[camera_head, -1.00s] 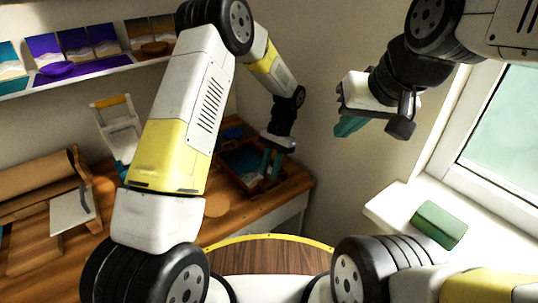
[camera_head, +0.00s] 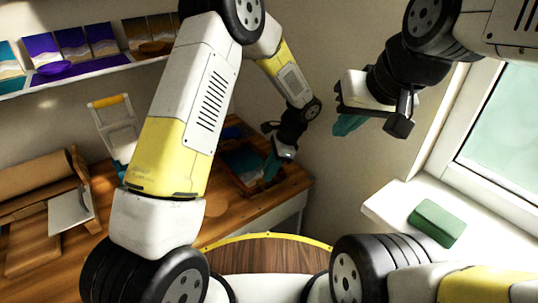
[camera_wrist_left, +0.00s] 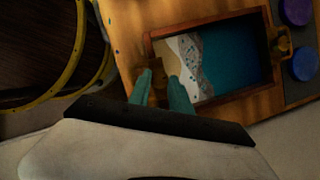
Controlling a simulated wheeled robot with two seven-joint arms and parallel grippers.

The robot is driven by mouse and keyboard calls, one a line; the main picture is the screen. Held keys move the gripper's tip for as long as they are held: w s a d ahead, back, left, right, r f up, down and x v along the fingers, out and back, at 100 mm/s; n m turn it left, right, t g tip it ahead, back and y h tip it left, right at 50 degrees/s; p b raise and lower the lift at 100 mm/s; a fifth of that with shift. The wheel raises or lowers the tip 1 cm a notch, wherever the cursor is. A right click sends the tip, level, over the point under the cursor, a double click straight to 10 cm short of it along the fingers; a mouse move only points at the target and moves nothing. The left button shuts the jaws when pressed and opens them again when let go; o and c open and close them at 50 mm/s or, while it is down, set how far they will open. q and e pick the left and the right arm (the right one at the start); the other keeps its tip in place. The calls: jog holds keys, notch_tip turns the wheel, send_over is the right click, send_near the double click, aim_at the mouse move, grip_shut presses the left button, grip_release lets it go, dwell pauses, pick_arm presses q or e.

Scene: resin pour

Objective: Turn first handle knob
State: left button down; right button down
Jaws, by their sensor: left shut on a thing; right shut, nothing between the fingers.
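A framed tray (camera_wrist_left: 235,95) with a sand, white-foam and blue-teal resin picture lies on the wooden table, and it also shows in the head view (camera_head: 243,160). A brass handle knob (camera_wrist_left: 157,88) is at the tray's near end, partly hidden by my fingers. A second brass knob (camera_wrist_left: 281,45) is at the opposite end. My left gripper (camera_wrist_left: 160,88), also in the head view (camera_head: 272,168), is shut on the near knob with its teal fingers on both sides. My right gripper (camera_head: 348,124) is shut and empty, raised near the window, away from the tray.
Purple and blue round pots (camera_wrist_left: 297,12) stand in a dark holder beyond the tray. A round stool with a yellow rim (camera_head: 265,238) is in front of the table. A green block (camera_head: 437,222) lies on the windowsill. A shelf (camera_head: 85,75) with pictures runs along the wall.

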pick_arm(q)
jog(key=shift+m, duration=0.4)
jog(key=c, duration=1.2)
grip_release()
jog(key=shift+o, duration=0.2)
jog(key=v, duration=0.7)
jog(key=shift+d+r, duration=0.25)
jog(key=shift+r, duration=0.05)
jog(key=shift+s, duration=0.1)
